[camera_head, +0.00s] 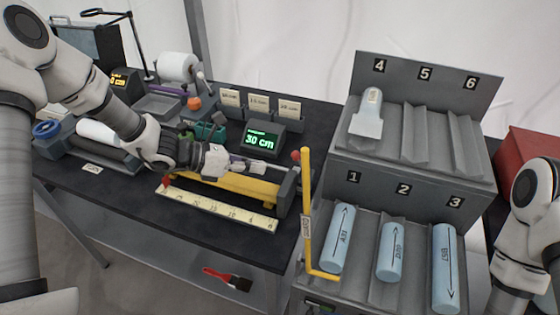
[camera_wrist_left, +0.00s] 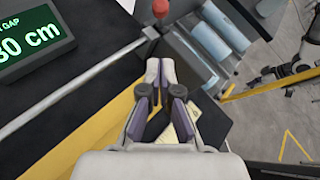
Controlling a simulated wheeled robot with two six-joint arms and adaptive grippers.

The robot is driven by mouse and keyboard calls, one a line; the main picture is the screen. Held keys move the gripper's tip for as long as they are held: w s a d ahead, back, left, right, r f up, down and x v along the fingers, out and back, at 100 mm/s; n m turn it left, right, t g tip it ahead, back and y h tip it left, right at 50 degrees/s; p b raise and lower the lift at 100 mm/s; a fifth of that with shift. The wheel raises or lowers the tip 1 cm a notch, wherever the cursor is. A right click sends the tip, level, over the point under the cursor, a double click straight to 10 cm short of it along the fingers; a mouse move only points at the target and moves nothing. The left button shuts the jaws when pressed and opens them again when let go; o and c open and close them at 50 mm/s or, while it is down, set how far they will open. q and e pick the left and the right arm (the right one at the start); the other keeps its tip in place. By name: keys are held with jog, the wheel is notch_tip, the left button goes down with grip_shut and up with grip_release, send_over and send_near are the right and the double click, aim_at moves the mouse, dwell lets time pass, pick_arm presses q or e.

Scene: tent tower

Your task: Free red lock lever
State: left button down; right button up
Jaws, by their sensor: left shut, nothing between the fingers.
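A red ball knob (camera_head: 296,156) stands at the right end of the yellow measuring fixture (camera_head: 240,184), near its grey end block (camera_head: 287,190).
A display (camera_head: 263,140) reading 30 cm stands behind the fixture, and a ruler strip (camera_head: 215,207) lies in front. A yellow upright rod (camera_head: 306,220) stands to the right, before a grey rack (camera_head: 364,262) with blue cylinders. Bare dark table lies in front of the ruler.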

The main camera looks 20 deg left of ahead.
pick_arm(q)
jog(key=w+d+p, duration=0.1)
jog(key=w+d, duration=0.3)
jog(key=shift+d+p, duration=0.35)
jog(key=shift+d, duration=0.05)
jog(key=shift+w, duration=0.2)
